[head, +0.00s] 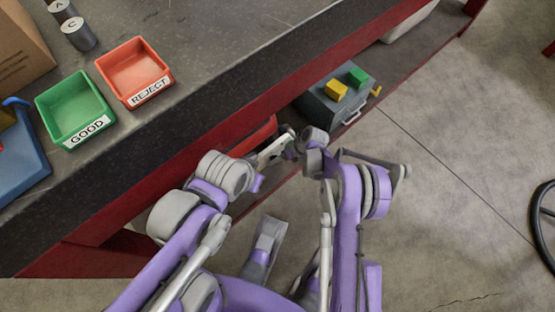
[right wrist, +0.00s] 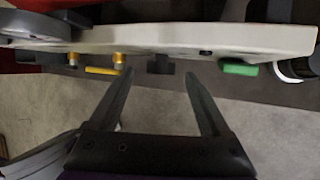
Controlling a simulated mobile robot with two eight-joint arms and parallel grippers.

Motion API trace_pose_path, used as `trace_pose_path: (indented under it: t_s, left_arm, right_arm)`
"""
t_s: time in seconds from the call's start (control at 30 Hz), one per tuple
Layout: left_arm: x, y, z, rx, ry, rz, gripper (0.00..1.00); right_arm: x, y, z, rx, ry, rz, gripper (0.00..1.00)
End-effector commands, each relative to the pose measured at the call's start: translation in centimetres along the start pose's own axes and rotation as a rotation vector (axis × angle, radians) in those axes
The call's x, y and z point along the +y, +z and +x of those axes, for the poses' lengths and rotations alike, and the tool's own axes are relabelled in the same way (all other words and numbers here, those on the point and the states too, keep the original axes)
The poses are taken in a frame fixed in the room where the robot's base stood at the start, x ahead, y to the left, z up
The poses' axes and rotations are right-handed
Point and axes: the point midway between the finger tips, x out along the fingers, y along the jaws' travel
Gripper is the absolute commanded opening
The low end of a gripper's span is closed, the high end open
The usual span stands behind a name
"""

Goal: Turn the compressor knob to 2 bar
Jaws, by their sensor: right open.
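The compressor sits low under the bench; part of its red body (head: 258,136) and a pale panel (head: 272,152) show in the head view. In the right wrist view the pale panel (right wrist: 200,38) crosses the top. A dark knob-like part (right wrist: 160,66) hangs below its edge, beyond and between my fingertips. Its setting cannot be read. My right gripper (right wrist: 155,82) is open and empty, just short of the panel. In the head view it is near the panel, largely hidden by my arm. My left gripper cannot be made out.
Brass fittings (right wrist: 119,60), a yellow handle (right wrist: 102,71) and a green handle (right wrist: 239,69) flank the knob-like part. A grey toolbox (head: 336,100) stands on the lower shelf. A green bin (head: 62,101) and a red bin (head: 125,62) stand on the bench.

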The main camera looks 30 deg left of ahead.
Motion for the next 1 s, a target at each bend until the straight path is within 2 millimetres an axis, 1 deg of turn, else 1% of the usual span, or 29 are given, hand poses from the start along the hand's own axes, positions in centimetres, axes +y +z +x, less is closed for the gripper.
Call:
trace_pose_path:
  t_s: [0.03, 0.2, 0.47, 0.5, 0.57, 0.6, 0.67, 0.7, 0.77, 0.8, 0.93, 0.97, 1.0]
  left_arm:
    - [0.0, 0.0, 0.2, 0.000, 0.000, 0.000, 0.00]
    - [0.0, 0.1, 0.3, 0.001, 0.000, 0.000, 0.00]
    - [0.0, 0.1, 0.3, 0.001, 0.000, 0.000, 0.00]
    - [0.0, 0.1, 0.3, 0.001, 0.000, 0.000, 0.00]
    - [0.0, 0.1, 0.3, 0.001, 0.000, 0.000, 0.00]
    - [0.0, 0.1, 0.3, 0.001, 0.000, 0.000, 0.00]
    - [0.0, 0.1, 0.3, 0.001, 0.000, 0.000, 0.00]
    - [0.0, 0.1, 0.3, 0.001, 0.000, 0.000, 0.00]
    - [0.0, 0.1, 0.3, 0.001, 0.000, 0.000, 0.00]
    - [0.0, 0.1, 0.3, 0.001, 0.000, 0.000, 0.00]
    - [0.0, 0.1, 0.3, 0.001, 0.000, 0.000, 0.00]
    - [0.0, 0.1, 0.3, 0.001, 0.000, 0.000, 0.00]
    - [0.0, 0.1, 0.3, 0.001, 0.000, 0.000, 0.00]
  right_arm:
    - [-0.1, 0.0, 0.7, 0.000, 0.000, -0.001, 0.81]
    - [-0.1, 0.0, 1.8, 0.000, -0.001, -0.001, 0.81]
    - [0.0, 0.0, 1.9, 0.000, -0.001, 0.000, 0.81]
    - [0.0, 0.0, 1.9, 0.000, -0.001, 0.000, 0.80]
    - [0.0, 0.0, 1.9, 0.000, -0.001, 0.000, 0.69]
    - [0.0, 0.0, 1.9, 0.000, -0.001, 0.000, 0.62]
    - [0.0, 0.0, 1.9, 0.000, -0.001, 0.000, 0.51]
    - [0.0, 0.0, 1.9, 0.000, -0.001, 0.000, 0.44]
    - [0.0, 0.0, 1.9, 0.000, -0.001, 0.000, 0.33]
    - [0.0, 0.0, 1.9, 0.000, -0.001, 0.000, 0.26]
    - [0.0, 0.0, 1.9, 0.000, -0.001, 0.000, 0.02]
    - [0.0, 0.0, 1.9, 0.000, -0.001, 0.000, 0.00]
    - [0.0, 0.0, 1.9, 0.000, -0.001, -0.001, 0.00]
